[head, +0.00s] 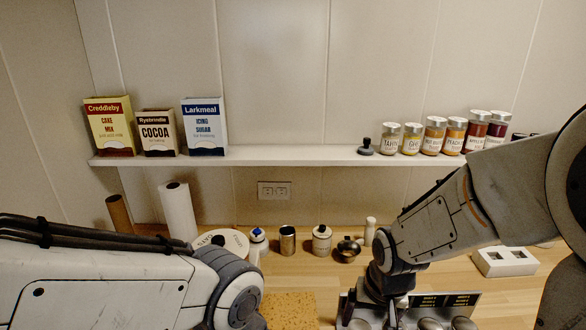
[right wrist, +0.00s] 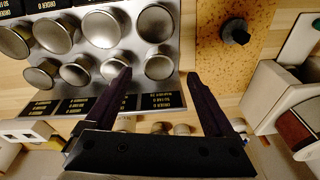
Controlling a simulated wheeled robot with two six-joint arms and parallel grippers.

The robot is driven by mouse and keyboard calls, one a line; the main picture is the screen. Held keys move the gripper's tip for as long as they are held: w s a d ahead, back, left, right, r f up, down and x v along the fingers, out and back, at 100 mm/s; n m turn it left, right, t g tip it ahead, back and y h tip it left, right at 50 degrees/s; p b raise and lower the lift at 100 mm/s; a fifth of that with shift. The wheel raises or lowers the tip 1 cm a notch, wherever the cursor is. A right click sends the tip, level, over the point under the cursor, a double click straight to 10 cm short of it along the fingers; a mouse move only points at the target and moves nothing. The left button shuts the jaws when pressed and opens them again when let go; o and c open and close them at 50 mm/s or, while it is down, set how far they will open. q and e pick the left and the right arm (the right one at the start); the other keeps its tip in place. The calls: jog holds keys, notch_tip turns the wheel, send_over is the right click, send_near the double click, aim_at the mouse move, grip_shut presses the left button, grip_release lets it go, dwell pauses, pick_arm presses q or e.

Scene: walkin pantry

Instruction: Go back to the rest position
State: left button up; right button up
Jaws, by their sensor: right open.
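My right arm (head: 440,230) reaches down from the right in the head view, with its end over a grey rack (head: 470,308) at the bottom edge. In the right wrist view my right gripper (right wrist: 158,74) is open, its two dark fingers apart with nothing held between them. One finger overlaps the rack's edge in that picture and the other is over the wooden counter. My left arm (head: 100,285) lies across the lower left of the head view. Its gripper is outside the frame.
The rack holds several round metal pieces (right wrist: 157,22). A speckled brown mat (head: 290,308) lies beside it, with a dark knobbed piece (right wrist: 236,32) on it. Canisters (head: 322,241), a paper roll (head: 178,212) and a white block (head: 505,261) stand behind. A shelf (head: 280,156) carries boxes and jars.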

jog(key=s+d+n, duration=0.2)
jog(key=d, duration=0.2)
jog(key=s+a+r+n+g, duration=0.1)
jog(key=s+a+r+n, duration=0.1)
jog(key=s+a, duration=0.4)
jog(key=s+a+r+n+g, duration=0.1)
jog(key=s+a+r+n, duration=0.2)
jog(key=s+a+n, duration=0.2)
jog(key=s+a, duration=0.2)
jog(key=shift+a+r+n+y, duration=0.2)
jog(key=shift+a+n+y, duration=0.1)
jog(key=shift+a+y, duration=0.1)
